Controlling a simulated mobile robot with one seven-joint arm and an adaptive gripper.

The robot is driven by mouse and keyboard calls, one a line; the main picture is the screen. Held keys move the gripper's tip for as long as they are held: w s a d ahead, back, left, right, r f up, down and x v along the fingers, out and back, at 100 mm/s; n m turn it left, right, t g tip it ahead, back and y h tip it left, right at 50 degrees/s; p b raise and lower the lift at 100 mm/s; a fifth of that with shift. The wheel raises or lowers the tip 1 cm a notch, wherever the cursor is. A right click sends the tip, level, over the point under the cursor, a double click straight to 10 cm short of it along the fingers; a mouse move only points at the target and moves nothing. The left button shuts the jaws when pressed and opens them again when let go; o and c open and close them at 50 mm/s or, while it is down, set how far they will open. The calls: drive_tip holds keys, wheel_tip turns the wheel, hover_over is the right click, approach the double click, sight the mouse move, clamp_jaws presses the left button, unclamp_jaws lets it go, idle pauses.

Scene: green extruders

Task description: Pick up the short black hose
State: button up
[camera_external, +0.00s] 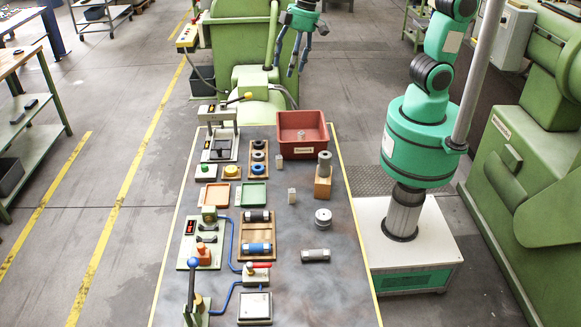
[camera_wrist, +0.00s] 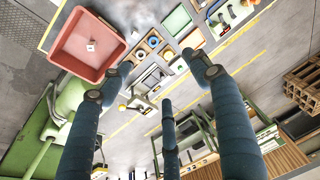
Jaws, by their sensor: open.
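A short black cylinder (camera_external: 257,216), which looks like the short black hose, lies across the upper part of a wooden tray (camera_external: 272,233). A blue cylinder (camera_external: 257,248) lies below it in the same tray. My gripper (camera_external: 290,64) hangs at the top of the external view, beyond the far end of the table and well apart from the hose. Its fingers are spread and empty. They also show large in the wrist view (camera_wrist: 140,85).
A red bin (camera_external: 302,150) with a small grey block stands at the table's far right. A grey cylinder on a wooden block (camera_external: 323,187), grey discs (camera_external: 323,217) and a grey cylinder (camera_external: 315,255) stand or lie to the right. Clamps and a lever press (camera_external: 193,285) crowd the left side.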

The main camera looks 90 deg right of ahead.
drive_tip(key=w+a+f+g, duration=0.2)
drive_tip(key=w+a+f, duration=0.8)
drive_tip(key=a+f, duration=0.1)
drive_tip(key=g+p, duration=0.1)
hover_over(257, 216)
drive_tip(key=w+d, duration=0.2)
wheel_tip(257, 216, down, 18)
drive_tip(key=shift+s+d+r+h, duration=0.1)
drive_tip(key=shift+s+h, duration=0.15)
drive_tip(key=shift+h, duration=0.05)
drive_tip(key=shift+f, duration=4.3)
drive_tip(key=shift+s+f+b, duration=0.15)
drive_tip(key=shift+f+b, duration=0.5)
drive_tip(key=shift+f, duration=1.95)
drive_tip(key=c, duration=1.3)
